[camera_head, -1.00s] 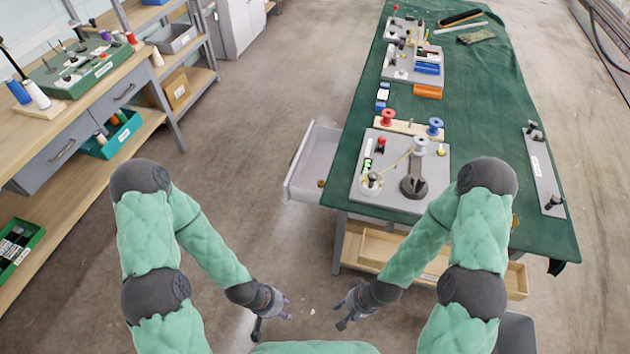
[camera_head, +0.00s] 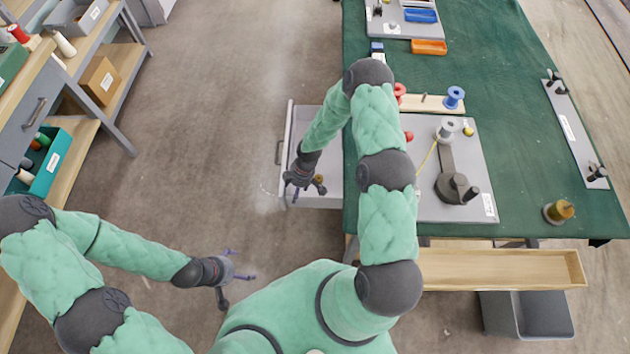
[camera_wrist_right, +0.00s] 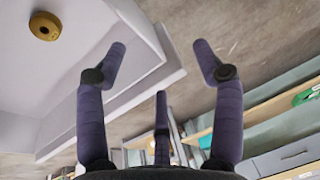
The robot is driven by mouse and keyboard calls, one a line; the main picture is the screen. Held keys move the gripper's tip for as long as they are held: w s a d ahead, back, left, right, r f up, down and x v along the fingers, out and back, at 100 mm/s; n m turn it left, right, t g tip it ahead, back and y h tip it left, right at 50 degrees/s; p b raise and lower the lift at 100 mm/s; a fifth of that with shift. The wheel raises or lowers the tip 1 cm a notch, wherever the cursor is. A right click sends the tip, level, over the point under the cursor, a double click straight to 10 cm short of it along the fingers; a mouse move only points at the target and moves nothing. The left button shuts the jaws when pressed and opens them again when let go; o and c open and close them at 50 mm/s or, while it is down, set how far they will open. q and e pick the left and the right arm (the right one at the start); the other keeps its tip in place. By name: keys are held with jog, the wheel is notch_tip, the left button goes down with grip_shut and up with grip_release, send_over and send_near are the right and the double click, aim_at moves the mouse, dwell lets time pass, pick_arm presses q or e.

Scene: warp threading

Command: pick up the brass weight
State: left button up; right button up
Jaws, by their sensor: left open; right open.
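The brass weight (camera_head: 319,178) is a small round golden piece in the open pale drawer (camera_head: 330,202) at the left side of the green table. In the right wrist view the brass weight (camera_wrist_right: 44,26) lies at the upper left, outside the spread fingers. My right gripper (camera_head: 304,188) is over the drawer, just left of the weight, and partly covers it in the head view. In its wrist view the right gripper (camera_wrist_right: 160,60) is open and empty. My left gripper (camera_head: 238,276) is open and empty above the floor, away from the table.
The table holds a grey board (camera_head: 478,205) with a dark lever, a blue spool (camera_head: 454,97) and an amber-topped piece (camera_head: 559,211) near its front edge. A wooden tray (camera_head: 500,268) is below that edge. Shelves (camera_head: 120,130) stand at left; floor between is clear.

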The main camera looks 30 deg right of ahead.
jog(key=w+d+f+n+h+b, duration=0.3)
jog(key=w+d+n, duration=0.4)
jog(key=d, duration=0.6)
jog(key=b, duration=0.1)
send_over(319, 177)
jog(key=f, duration=0.4)
jog(key=shift+w+a+f, duration=0.2)
jog(key=shift+a+f, duration=0.15)
jog(key=shift+f, duration=0.05)
jog(key=shift+s+f+b, duration=0.2)
jog(key=shift+f+b, duration=0.45)
jog(key=shift+f, duration=0.8)
jog(key=shift+s+f+b, duration=0.2)
jog(key=shift+f+b, duration=0.45)
jog(key=shift+f, duration=0.8)
jog(key=shift+d, duration=0.1)
jog(key=c, duration=1.3)
